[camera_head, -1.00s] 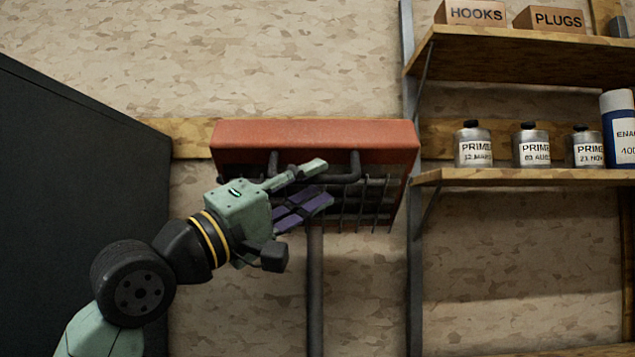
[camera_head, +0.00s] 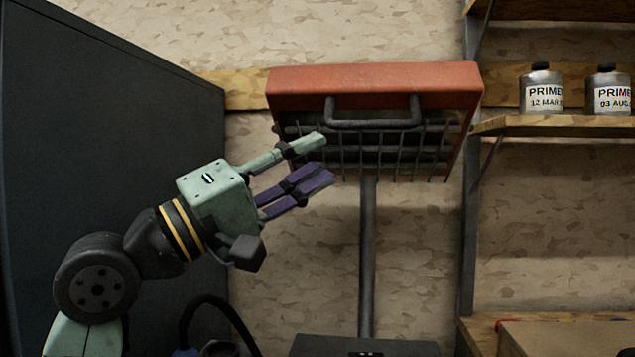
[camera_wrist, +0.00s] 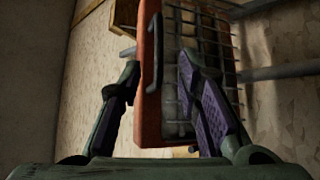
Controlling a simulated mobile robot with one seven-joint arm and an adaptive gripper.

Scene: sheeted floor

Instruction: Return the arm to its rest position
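My gripper (camera_head: 312,160) is raised at the left of the head view, its fingers pointing right. The fingers are spread apart, and I see nothing held between them. In the head view it overlaps the lower left of an orange-red lamp housing (camera_head: 375,80) with a dark handle (camera_head: 372,125) and a wire grille. In the wrist view the fingers (camera_wrist: 160,90) stand apart, with the orange housing (camera_wrist: 150,75) and its grille (camera_wrist: 205,50) seen between and beyond them. I cannot tell how close the fingers are to the grille.
A dark cabinet (camera_head: 110,130) stands at the left, behind my arm. A shelf (camera_head: 560,125) at the right holds primer cans (camera_head: 541,95). A dark post (camera_head: 367,260) runs down below the lamp. A cardboard box (camera_head: 565,338) and a dark object (camera_head: 365,346) are at the bottom.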

